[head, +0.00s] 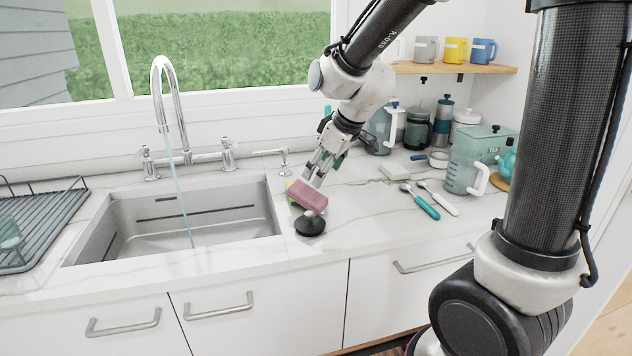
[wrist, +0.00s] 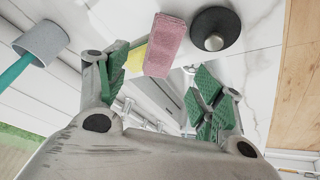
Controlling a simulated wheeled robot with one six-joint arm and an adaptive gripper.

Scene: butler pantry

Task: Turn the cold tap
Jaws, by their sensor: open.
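The chrome faucet (head: 186,155) stands behind the sink (head: 265,208), with a left tap handle (head: 149,165) and a right tap handle (head: 227,155). A thin water stream (head: 178,190) runs from the spout into the basin. My gripper (head: 311,178) is over the counter right of the sink, to the right of and apart from both handles. In the wrist view its green-padded fingers (wrist: 162,85) are spread with nothing held. The sink and small faucet parts show between them.
A pink sponge block (head: 307,196) and a black round-based scrubber (head: 310,224) lie just below my gripper. A small chrome dispenser (head: 284,162) stands between the right handle and my gripper. A dark drying rack (head: 45,222) is left. Jars, a pitcher (head: 465,160) and utensils fill the right counter.

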